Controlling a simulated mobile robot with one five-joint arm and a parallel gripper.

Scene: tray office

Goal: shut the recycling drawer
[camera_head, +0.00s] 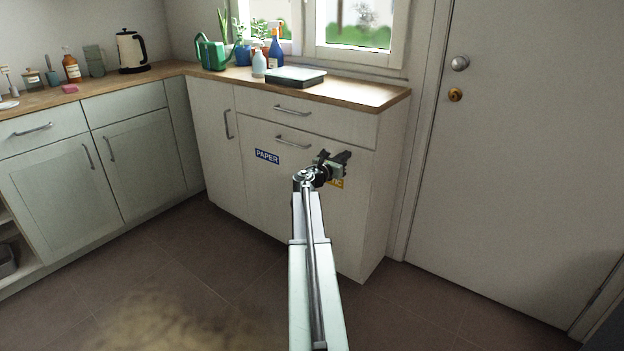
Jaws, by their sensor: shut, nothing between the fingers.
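The recycling drawer (270,190) is the tall cream front under the window counter. It has a bar handle (292,143) near its top, a blue PAPER label (267,156) and a yellow label (336,183) partly hidden by my gripper. Its front looks about flush with the drawer above, and I see no open gap or bin inside. My gripper (338,159) is shut and empty, in front of the drawer's upper right part. I cannot tell whether it touches the front.
A shallow drawer (310,118) sits above, under the wooden counter (350,92) holding a dark flat box (295,77), bottles and a watering can (211,54). A white door (520,150) is at right. Green cabinets (140,150) stand left. Floor in front is clear.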

